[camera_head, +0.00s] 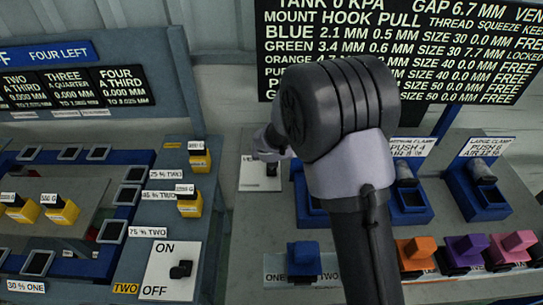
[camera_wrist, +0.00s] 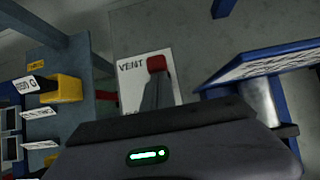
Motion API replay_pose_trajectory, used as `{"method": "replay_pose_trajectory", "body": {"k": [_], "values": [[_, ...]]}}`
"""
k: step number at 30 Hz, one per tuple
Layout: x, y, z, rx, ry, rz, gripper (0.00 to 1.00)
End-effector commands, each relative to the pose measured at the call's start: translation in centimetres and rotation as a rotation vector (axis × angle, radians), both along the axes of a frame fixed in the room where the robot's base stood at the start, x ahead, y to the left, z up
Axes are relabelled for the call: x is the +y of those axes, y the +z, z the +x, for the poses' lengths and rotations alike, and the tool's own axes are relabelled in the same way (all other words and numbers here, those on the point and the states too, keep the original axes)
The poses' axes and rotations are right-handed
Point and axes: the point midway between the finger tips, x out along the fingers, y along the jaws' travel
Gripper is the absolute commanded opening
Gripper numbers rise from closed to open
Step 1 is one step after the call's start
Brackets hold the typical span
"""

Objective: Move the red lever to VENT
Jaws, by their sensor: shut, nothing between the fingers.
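The red lever (camera_wrist: 156,62) shows its red end in the wrist view, on a white plate (camera_wrist: 178,55) beside the printed word VENT. The dark grey fingers of my gripper (camera_wrist: 156,80) are shut and empty. Their tips overlap the red end in the picture; I cannot tell whether they touch it. In the head view my gripper (camera_head: 268,143) is mostly hidden behind my wrist, above the white plate (camera_head: 250,178). The lever's red end does not show there; only a black part (camera_head: 271,168) of the fitting shows.
A left panel carries yellow blocks (camera_head: 190,205) and an ON/OFF switch (camera_head: 181,270). Blue holders (camera_head: 410,205) stand right of the plate. A blue block (camera_head: 303,255) and several coloured blocks (camera_head: 465,250) line the front. A black text board (camera_head: 460,50) stands behind.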

Motion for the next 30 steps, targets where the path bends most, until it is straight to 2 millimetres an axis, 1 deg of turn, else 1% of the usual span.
{"method": "replay_pose_trajectory", "body": {"k": [1, 6, 12, 26, 30], "values": [[0.0, 0.3, 0.3, 0.0, 0.0, 0.0, 0.0], [-0.1, 0.3, 0.9, 0.0, -0.001, 0.001, 0.0], [-0.1, 0.3, 1.2, 0.0, 0.0, 0.0, 0.0], [0.0, 0.3, 1.3, 0.0, 0.0, 0.0, 0.0], [0.5, 1.1, 1.0, 0.0, 0.0, 0.0, 0.0]]}}
